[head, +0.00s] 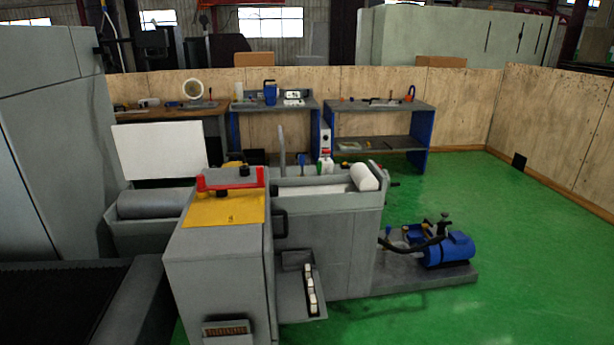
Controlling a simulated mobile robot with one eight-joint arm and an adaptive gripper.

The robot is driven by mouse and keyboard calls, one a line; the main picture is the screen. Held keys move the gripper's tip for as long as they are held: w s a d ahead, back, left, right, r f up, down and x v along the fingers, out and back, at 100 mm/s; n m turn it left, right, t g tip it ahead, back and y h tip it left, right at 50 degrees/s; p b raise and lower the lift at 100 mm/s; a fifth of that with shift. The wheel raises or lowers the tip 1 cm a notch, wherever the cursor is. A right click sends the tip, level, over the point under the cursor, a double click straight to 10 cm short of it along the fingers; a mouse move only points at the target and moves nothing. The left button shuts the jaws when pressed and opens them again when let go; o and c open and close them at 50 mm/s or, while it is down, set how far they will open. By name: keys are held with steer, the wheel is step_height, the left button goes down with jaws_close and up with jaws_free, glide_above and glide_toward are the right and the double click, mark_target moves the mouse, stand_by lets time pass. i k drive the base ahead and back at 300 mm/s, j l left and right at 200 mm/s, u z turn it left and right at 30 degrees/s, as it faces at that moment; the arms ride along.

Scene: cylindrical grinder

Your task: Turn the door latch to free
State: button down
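A grey cylindrical grinder (212,262) fills the middle of the head view. On its top, a yellow plate (222,210) carries a red bracket (228,181) with dark knobs. A black loop handle (281,226) is on the right side of the grey housing, upright. I cannot tell for certain which part is the door latch or how it is turned. My gripper is not in view.
A tall grey cabinet (50,130) stands at the left. A blue motor unit (448,249) sits on a low grey base at the right. Workbenches (380,106) line the wooden wall behind. The green floor (520,230) at the right is open.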

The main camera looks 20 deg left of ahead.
mark_target(274, 189)
steer(key=i+l+u, duration=0.1)
steer(key=i+u, duration=0.3)
steer(key=i+l+u, duration=0.2)
steer(key=i+u, duration=0.2)
steer(key=i+l+u, duration=0.25)
steer(key=u, duration=0.15)
steer(key=i+l+u, duration=0.25)
steer(key=l+u, duration=0.15)
steer(key=i+l+u, duration=0.2)
steer(key=l+u, duration=0.25)
